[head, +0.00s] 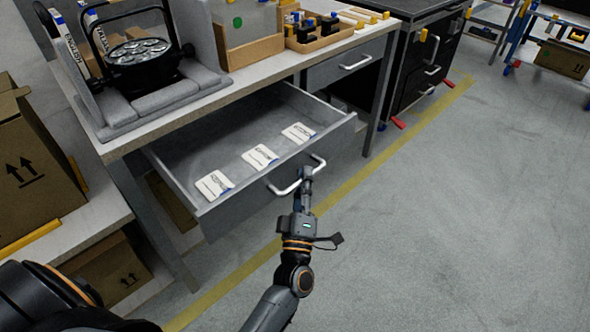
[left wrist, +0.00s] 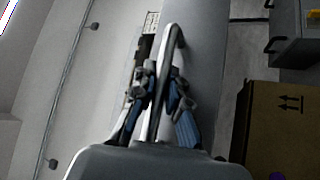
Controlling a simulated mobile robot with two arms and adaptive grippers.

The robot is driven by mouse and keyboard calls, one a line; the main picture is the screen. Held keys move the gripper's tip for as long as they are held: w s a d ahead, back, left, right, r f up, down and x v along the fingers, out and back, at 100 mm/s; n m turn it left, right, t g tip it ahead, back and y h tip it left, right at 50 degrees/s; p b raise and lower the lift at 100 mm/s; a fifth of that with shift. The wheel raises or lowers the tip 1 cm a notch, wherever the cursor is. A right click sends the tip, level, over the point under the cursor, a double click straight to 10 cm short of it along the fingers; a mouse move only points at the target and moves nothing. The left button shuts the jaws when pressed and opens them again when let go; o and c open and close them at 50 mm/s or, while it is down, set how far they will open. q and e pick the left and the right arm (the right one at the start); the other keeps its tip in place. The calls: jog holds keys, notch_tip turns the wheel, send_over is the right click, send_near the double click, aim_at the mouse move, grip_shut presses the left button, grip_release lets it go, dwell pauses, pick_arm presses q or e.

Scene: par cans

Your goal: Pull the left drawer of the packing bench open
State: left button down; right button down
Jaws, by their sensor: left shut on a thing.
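The left drawer (head: 215,217) of the packing bench (head: 128,146) stands pulled out, and its grey inside shows. Three white cards with blue edges (head: 260,156) lie in a row in it. My left gripper (head: 306,174) is at the drawer front, shut on the white bar handle (head: 284,190). In the left wrist view the fingers (left wrist: 158,95) close around the handle (left wrist: 168,50) from both sides. My right gripper is not in view.
A black par can (head: 140,62) sits in grey foam on the bench top, beside boxes of small parts (head: 318,34). A second drawer (head: 340,67) to the right is closed. Cardboard boxes (head: 30,170) stand at the left. The floor (head: 450,220) at the right is clear.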

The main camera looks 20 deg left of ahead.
pick_arm(q)
jog(key=shift+s+d, duration=0.1)
jog(key=shift+d, duration=0.05)
jog(key=c, duration=1.6)
grip_release()
jog(key=shift+s+f, duration=0.1)
jog(key=v, duration=1.1)
jog(key=shift+s+d+f, duration=0.15)
jog(key=shift+s, duration=0.2)
